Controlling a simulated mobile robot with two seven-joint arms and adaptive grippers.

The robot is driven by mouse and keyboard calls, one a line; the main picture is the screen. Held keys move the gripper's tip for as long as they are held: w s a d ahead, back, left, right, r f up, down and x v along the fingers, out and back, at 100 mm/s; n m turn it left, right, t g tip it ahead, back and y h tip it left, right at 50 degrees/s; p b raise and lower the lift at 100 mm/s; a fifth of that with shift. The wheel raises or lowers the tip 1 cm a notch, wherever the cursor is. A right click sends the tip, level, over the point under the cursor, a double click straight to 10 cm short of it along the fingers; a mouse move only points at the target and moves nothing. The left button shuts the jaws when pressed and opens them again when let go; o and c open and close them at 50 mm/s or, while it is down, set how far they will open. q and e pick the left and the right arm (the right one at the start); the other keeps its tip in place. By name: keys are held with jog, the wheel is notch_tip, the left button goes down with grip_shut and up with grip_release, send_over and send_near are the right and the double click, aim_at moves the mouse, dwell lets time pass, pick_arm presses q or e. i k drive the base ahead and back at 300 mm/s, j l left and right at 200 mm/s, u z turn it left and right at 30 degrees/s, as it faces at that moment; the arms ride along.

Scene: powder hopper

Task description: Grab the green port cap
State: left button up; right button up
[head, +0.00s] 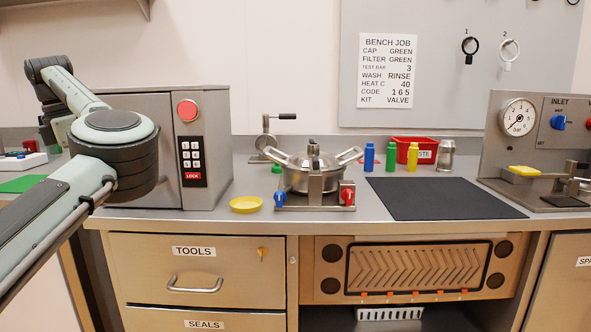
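A small green upright cylinder (391,157) stands on the bench between a blue one (369,156) and a yellow one (412,156). I cannot tell for sure whether it is the green port cap. A small green piece (277,168) also shows beside the round metal hopper vessel (314,178), partly hidden. My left arm crosses the left side of the view, and its gripper is not clearly visible. My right gripper is out of view.
A red bin (428,143) stands behind the cylinders, with a metal canister (446,156) beside it. A dark mat (440,205) lies clear in front. A yellow dish (246,205) and a keypad box (208,120) are at left; a gauge panel (545,125) is at right.

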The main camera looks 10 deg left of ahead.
aim_at(276, 169)
jog(key=k+j+z, duration=0.25)
jog(key=j+z, duration=0.15)
jog(key=k+j+z, duration=0.25)
jog(key=j+z, duration=0.45)
jog(key=z, duration=0.3)
jog(key=i+j, duration=0.25)
jog(key=j, duration=0.15)
jog(key=i+j, duration=0.2)
jog(key=j, duration=0.15)
jog(key=i+j, duration=0.25)
jog(key=j, duration=0.15)
jog(key=i+j, duration=0.25)
jog(key=j, duration=0.15)
